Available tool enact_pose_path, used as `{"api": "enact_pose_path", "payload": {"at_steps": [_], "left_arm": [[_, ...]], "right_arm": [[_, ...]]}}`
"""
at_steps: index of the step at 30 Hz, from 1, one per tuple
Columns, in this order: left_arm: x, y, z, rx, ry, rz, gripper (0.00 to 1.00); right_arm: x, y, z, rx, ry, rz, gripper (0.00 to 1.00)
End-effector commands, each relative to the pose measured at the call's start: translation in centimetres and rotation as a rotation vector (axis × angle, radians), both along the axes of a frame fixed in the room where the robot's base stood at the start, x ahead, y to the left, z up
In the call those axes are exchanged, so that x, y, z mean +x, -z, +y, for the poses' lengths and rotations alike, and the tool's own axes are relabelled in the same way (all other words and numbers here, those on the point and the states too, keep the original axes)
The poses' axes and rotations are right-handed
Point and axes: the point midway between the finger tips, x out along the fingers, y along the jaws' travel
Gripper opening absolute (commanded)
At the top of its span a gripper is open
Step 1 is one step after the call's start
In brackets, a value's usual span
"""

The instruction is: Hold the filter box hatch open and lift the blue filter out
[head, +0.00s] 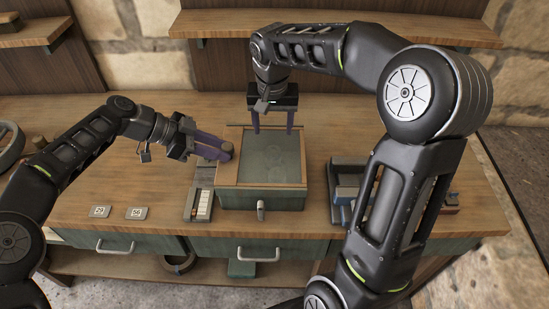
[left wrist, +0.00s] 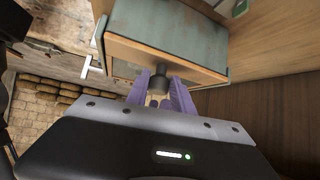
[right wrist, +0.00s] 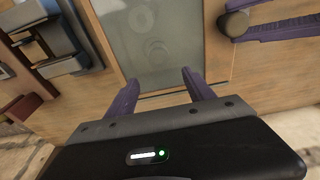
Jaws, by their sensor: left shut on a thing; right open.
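The filter box (head: 262,198), green with a wooden rim, stands on the bench, with a grey-green, cloudy panel (head: 272,158) on top. My left gripper (head: 222,150) is shut on a dark round knob at the box's left side; the knob (left wrist: 159,84) shows between its purple fingers in the left wrist view. The knob (right wrist: 235,23) also shows in the right wrist view. My right gripper (head: 272,122) is open and empty, fingers down, at the box's back edge. I cannot make out the blue filter in the box or tell how far the hatch is open.
A device with light keys (head: 201,203) stands close to the box's left side. A tray of blue and grey blocks (head: 346,190) is at the right, partly behind my right arm. Number tags (head: 137,213) lie at the left front. A shelf (head: 245,22) runs above the back.

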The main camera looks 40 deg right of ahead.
Motion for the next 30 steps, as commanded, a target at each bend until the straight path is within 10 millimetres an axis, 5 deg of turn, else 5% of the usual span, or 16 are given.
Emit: {"api": "enact_pose_path", "payload": {"at_steps": [5, 14, 30], "left_arm": [[0.0, 0.0, 0.0, 0.0, -0.001, -0.001, 0.0], [0.3, 0.0, 0.4, 0.0, -0.002, 0.0, 0.0], [3.5, -0.1, 4.4, -0.001, -0.005, -0.002, 0.0]], "right_arm": [[0.0, 0.0, 0.0, 0.0, 0.0, 0.0, 0.62], [0.0, 0.0, 0.0, 0.0, 0.0, 0.0, 0.62], [0.0, 0.0, 0.0, 0.0, 0.0, 0.0, 0.62]]}}
